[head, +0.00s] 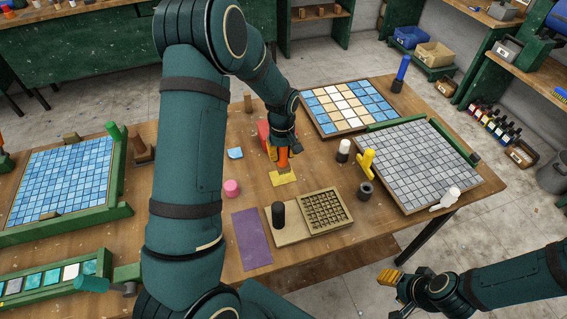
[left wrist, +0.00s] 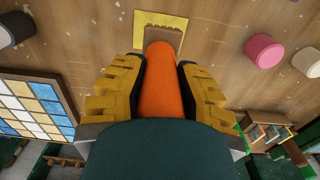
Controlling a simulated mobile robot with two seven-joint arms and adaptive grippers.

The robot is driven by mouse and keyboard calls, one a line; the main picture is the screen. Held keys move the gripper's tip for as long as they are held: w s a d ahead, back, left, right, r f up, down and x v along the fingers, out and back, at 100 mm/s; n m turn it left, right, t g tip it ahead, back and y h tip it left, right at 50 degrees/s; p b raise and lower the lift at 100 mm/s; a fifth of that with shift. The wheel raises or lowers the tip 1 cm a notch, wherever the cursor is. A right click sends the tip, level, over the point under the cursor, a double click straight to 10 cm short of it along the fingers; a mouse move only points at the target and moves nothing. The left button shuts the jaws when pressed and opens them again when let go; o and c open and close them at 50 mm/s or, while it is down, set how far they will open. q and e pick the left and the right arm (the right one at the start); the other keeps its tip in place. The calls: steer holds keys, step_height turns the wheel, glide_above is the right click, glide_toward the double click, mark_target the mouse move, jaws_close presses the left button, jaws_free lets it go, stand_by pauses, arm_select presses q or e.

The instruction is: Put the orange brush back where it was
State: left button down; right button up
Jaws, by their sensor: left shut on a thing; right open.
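My left gripper (head: 283,150) is shut on the orange brush (head: 283,160), whose handle stands roughly upright between the fingers. In the left wrist view the orange handle (left wrist: 160,85) runs between the yellow finger pads, with the tan lower end (left wrist: 163,34) over a yellow square (left wrist: 176,21). The yellow square (head: 285,179) lies on the wooden table (head: 315,165). I cannot tell whether the brush touches it. My right gripper (head: 391,278) is open and empty, off the table's front right.
Near the brush are a red object (head: 264,133), a blue piece (head: 235,153), a pink cylinder (head: 232,188), a yellow tool (head: 367,163) and a white-topped bottle (head: 343,151). A gridded tray (head: 350,214) and purple sheet (head: 251,240) lie in front. Mosaic panels stand left and right.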

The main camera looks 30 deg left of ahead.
mark_target(283, 163)
arm_select(q)
steer(key=shift+w+f, duration=0.15)
steer(key=shift+f, duration=2.25)
steer(key=shift+f, duration=0.2)
steer(key=c, duration=0.8)
jaws_free()
steer(key=shift+r, duration=0.1)
step_height(283, 163, up, 12)
steer(key=shift+r, duration=0.15)
